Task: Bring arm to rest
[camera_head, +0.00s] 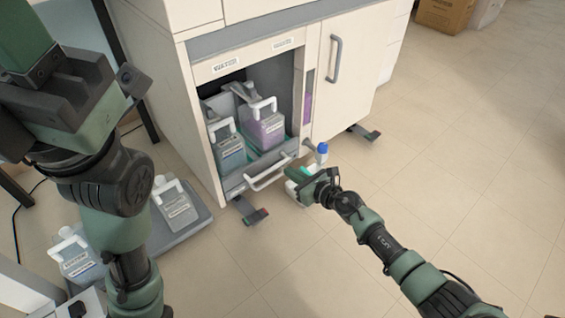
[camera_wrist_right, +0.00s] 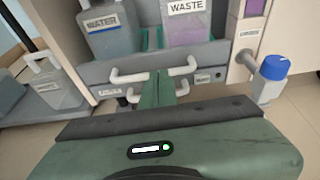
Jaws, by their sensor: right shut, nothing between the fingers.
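My right gripper (camera_head: 293,173) is shut and empty in front of the low cabinet. In the right wrist view its green fingers (camera_wrist_right: 165,90) are together, in front of the grey drawer front (camera_wrist_right: 222,75). White handle parts show on both sides of the fingers, which hide what lies between. I cannot tell whether they touch. The drawer handle (camera_head: 268,175) also shows in the head view, left of the gripper. My left arm (camera_head: 105,190) fills the left of the head view. Its fingers are not visible.
The open cabinet bay holds a WATER container (camera_wrist_right: 112,35) and a WASTE container (camera_wrist_right: 187,22). A blue-capped part (camera_head: 322,150) sticks out beside the right gripper. Grey containers (camera_head: 176,207) stand at lower left. The floor (camera_head: 460,170) on the right is clear.

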